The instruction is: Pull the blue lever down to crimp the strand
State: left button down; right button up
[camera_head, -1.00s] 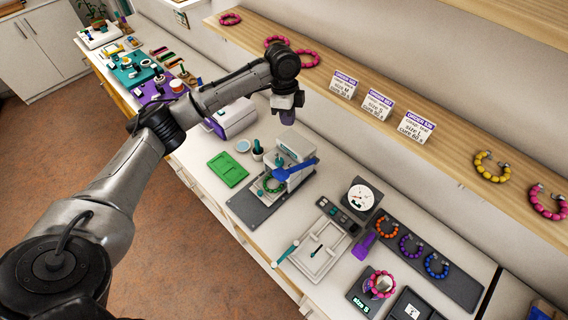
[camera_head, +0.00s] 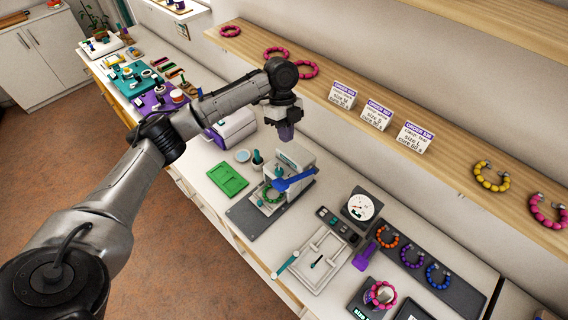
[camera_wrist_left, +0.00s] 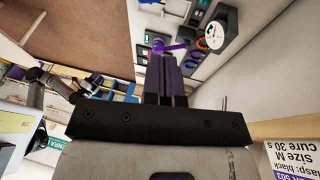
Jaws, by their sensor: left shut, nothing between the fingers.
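The blue lever (camera_head: 294,181) sticks out from the side of the white crimp press (camera_head: 299,157) in the head view, sloping up to the right. The shut fingers also show in the left wrist view (camera_wrist_left: 165,75). My right gripper is not in view.
A green tray (camera_head: 228,180) lies left of the press. A white tray with a teal handle (camera_head: 315,262), a dial gauge (camera_head: 361,207) and a board of bead bracelets (camera_head: 440,285) lie to the right. A wooden shelf (camera_head: 310,90) with size cards runs behind.

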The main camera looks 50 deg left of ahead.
pick_arm(q)
jog(key=p, duration=0.2)
send_over(285, 183)
jog(key=w+a, duration=0.1)
notch_tip(285, 183, down, 11)
jog(key=shift+w+a+r, duration=0.1)
jog(key=shift+w, duration=0.05)
jog(key=shift+s+f+p, duration=0.15)
jog(key=shift+s+f, duration=0.1)
jog(key=shift+f, duration=0.25)
jog(key=shift+s+f+p, duration=0.15)
jog(key=shift+s+f, duration=0.05)
jog(key=shift+f, duration=0.25)
